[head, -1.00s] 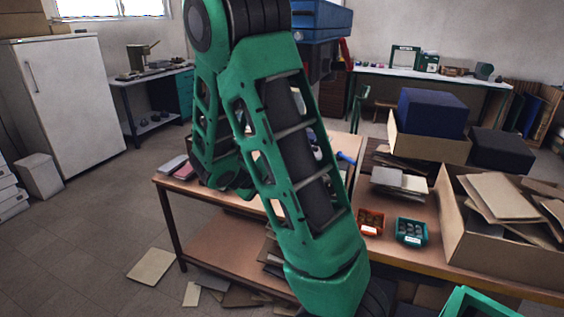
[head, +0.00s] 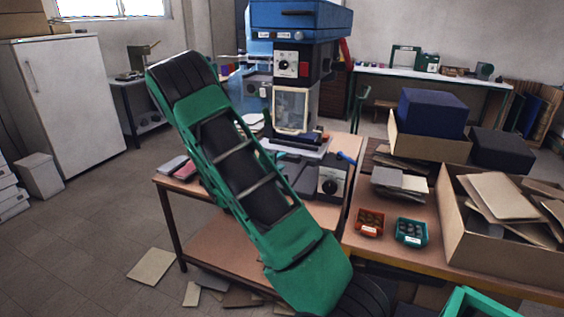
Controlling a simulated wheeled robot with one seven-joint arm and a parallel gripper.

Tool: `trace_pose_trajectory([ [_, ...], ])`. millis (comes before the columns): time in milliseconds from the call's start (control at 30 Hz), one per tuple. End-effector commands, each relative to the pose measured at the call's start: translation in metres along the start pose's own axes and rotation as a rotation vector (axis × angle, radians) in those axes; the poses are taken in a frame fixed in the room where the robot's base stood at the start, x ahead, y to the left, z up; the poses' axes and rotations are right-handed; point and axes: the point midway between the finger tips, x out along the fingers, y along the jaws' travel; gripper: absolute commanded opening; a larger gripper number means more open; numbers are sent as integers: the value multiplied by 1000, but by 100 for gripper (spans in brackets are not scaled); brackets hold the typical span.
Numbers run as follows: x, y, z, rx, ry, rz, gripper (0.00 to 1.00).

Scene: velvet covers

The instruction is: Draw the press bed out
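The press stands on the wooden table (head: 215,197) in the middle of the head view. It has a blue head (head: 300,20), a dark panel with a white plate and dial (head: 290,66), and a clear guard in a pale frame (head: 290,110). The light press bed (head: 305,148) lies low under the guard, with dark parts on it; its left part is hidden behind my green arm. A grey box with a dial (head: 331,184) sits in front of it.
Right of the press are a blue-handled tool (head: 346,158), a red bin (head: 370,222), a teal bin (head: 411,232) and a cardboard box (head: 500,245) of boards. Pink and grey pads (head: 178,168) lie at the table's left edge. Loose boards (head: 152,266) lie on the floor; open floor lies left.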

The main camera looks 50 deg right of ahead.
Motion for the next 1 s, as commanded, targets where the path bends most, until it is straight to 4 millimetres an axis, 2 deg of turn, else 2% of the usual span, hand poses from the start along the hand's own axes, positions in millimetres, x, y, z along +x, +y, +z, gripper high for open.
trace_pose_trajectory([
  [100,20,0,2,1,-4,0,29],
  [300,41,0,0,2,-1,0,29],
  [700,47,0,0,1,-1,-2,29],
  [833,47,0,0,1,-1,-2,0],
  [1000,47,-1,0,1,-1,-3,0],
])
